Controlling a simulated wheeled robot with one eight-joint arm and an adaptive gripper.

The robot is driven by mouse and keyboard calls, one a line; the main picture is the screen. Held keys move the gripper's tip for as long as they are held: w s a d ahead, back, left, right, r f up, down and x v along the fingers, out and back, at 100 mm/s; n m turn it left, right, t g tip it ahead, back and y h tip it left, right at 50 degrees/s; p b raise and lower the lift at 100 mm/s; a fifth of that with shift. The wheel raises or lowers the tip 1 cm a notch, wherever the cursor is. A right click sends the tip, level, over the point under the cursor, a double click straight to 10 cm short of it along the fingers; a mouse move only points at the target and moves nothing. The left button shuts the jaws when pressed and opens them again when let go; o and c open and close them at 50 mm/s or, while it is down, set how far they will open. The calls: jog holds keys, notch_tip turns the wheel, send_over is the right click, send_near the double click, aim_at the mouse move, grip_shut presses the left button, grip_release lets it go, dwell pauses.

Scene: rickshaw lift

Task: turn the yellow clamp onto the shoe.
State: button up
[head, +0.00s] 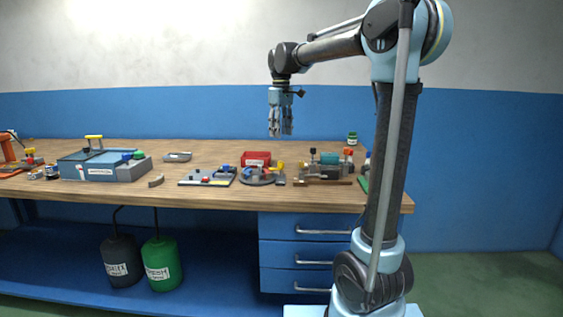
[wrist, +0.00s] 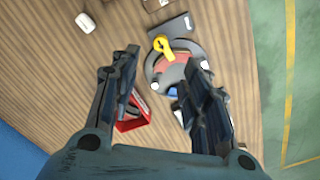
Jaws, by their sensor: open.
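The yellow clamp (wrist: 163,46) shows in the wrist view at the upper rim of a round grey fixture (wrist: 151,78). Its narrow end reaches inward to a reddish curved piece (wrist: 172,70), which looks like the shoe; I cannot tell whether they touch. In the head view the round fixture (head: 262,182) sits near the bench's front edge, with the yellow clamp (head: 281,165) at its right. My gripper (head: 281,132) is open and empty, pointing down well above the bench. In the wrist view its fingers (wrist: 162,62) frame the fixture, and the right finger hides part of it.
A red bin (head: 256,158) stands behind the fixture. A flat tool board (head: 207,177) lies to its left and a brown wooden fixture (head: 322,180) to its right. A blue-grey case (head: 95,168) is farther left. The air around my gripper is clear.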

aim_at(281, 162)
notch_tip(281, 162, down, 12)
dwell(0.5)
grip_shut()
